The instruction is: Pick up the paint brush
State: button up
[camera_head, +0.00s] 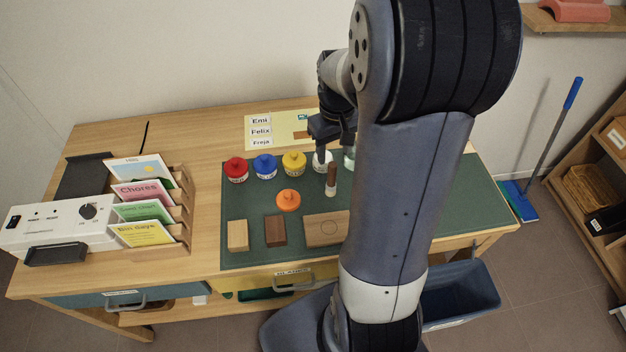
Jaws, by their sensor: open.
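A small upright-looking item with a brown upper part and a pale lower end, which looks like the paint brush (331,180), is on the green mat (270,190) in the head view. My gripper (333,152) is open, pointing down just behind and above it in the picture. The gripper looks empty. A white-lidded pot (322,165) and a pale glass jar (349,160) are close by its fingers, partly hidden. I cannot tell whether the fingers touch anything.
Red (236,169), blue (265,167) and yellow (294,164) pots line the mat's back left. An orange pot (288,200) and wooden blocks (276,231) stand nearer. A card rack (180,215) is at left. My arm hides the mat's right middle.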

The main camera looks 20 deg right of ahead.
aim_at(332, 178)
jog(key=shift+w+f, duration=0.15)
jog(key=shift+f, duration=0.3)
notch_tip(332, 178, down, 10)
jog(key=shift+f, duration=0.1)
jog(key=shift+c, duration=0.3)
jog(key=c, duration=1)
notch_tip(332, 178, up, 10)
jog(key=shift+r, duration=0.1)
